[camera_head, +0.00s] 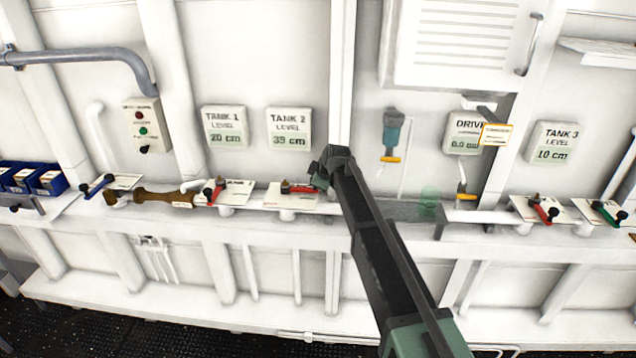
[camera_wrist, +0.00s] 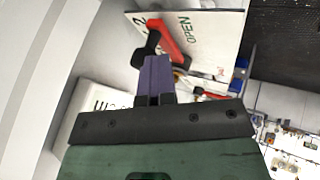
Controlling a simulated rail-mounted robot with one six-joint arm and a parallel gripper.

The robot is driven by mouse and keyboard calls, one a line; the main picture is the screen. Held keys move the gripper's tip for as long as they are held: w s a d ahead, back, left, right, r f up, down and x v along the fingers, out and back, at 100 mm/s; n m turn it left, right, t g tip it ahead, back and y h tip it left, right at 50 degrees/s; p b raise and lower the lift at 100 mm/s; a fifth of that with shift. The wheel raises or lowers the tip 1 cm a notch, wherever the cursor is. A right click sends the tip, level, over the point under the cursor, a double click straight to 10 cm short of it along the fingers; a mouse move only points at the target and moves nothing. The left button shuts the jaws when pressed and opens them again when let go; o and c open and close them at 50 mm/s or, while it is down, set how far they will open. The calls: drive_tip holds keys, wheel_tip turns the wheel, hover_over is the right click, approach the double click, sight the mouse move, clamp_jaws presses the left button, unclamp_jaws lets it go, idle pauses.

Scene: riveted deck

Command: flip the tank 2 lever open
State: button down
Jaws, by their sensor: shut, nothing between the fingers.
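The tank 2 lever (camera_head: 300,189) is red and lies across its white label plate (camera_head: 284,203) on the ledge, below the TANK 2 level display (camera_head: 290,129) reading 39 cm. In the wrist view the red lever (camera_wrist: 172,42) has a dark end, and the word OPEN shows on the plate (camera_wrist: 215,32) beside it. My gripper (camera_head: 319,177) is at the lever's right end in the head view. Its closed fingers (camera_wrist: 156,66) overlap the lever's dark end in the wrist view. I cannot tell whether they touch.
The red tank 1 lever (camera_head: 214,191) and a brass fitting (camera_head: 165,198) are to the left, with a blue lever (camera_head: 97,186) farther left. The tank 3 lever (camera_head: 543,210) and a green lever (camera_head: 607,213) are far right.

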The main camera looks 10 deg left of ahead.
drive_tip(key=shift+w+d, duration=0.1)
drive_tip(key=s+d+f+p+v, duration=0.1)
drive_tip(key=s+p+v, duration=0.1)
drive_tip(key=p+v, duration=0.6)
drive_tip(key=v, duration=0.3)
drive_tip(key=shift+s+d+r, duration=0.15)
drive_tip(key=shift+s+r, duration=0.05)
drive_tip(key=shift+s, duration=0.2)
